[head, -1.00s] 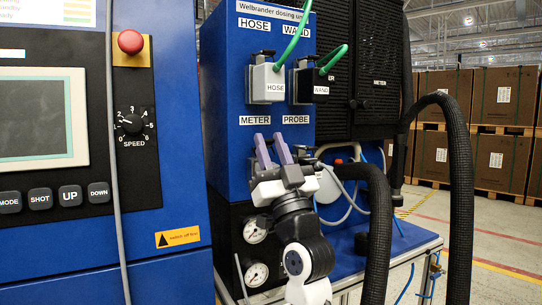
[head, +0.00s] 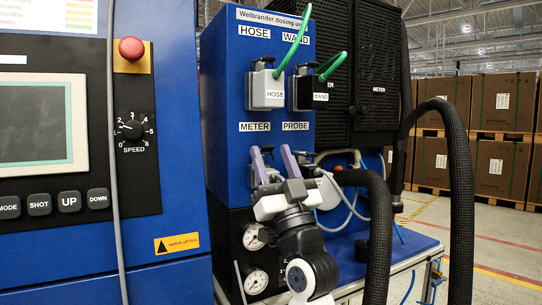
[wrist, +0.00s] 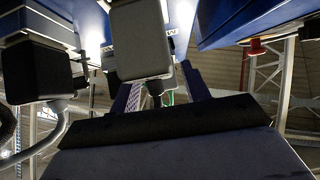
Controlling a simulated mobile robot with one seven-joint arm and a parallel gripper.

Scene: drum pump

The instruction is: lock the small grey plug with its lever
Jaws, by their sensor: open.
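My gripper (head: 274,162) is open, its two purple fingers apart, pointing up at the blue panel under the METER and PROBE labels. The small grey plug (wrist: 140,42) fills the top middle of the wrist view, beyond the fingers, its cable leaving at its lower end. The fingers are not closed on it. In the head view the plug is mostly hidden behind my gripper. A dark part, likely its lever (head: 268,149), shows under the METER label between the fingertips; its exact position is unclear. A black plug (wrist: 38,70) with a grey cable sits beside the grey plug.
Above are the larger grey HOSE plug (head: 267,90) and the black WAND plug (head: 310,92), with green hoses. A thick black hose (head: 378,225) arches close on the right. Gauges (head: 255,282) sit below left. The control cabinet (head: 150,200) stands at the left.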

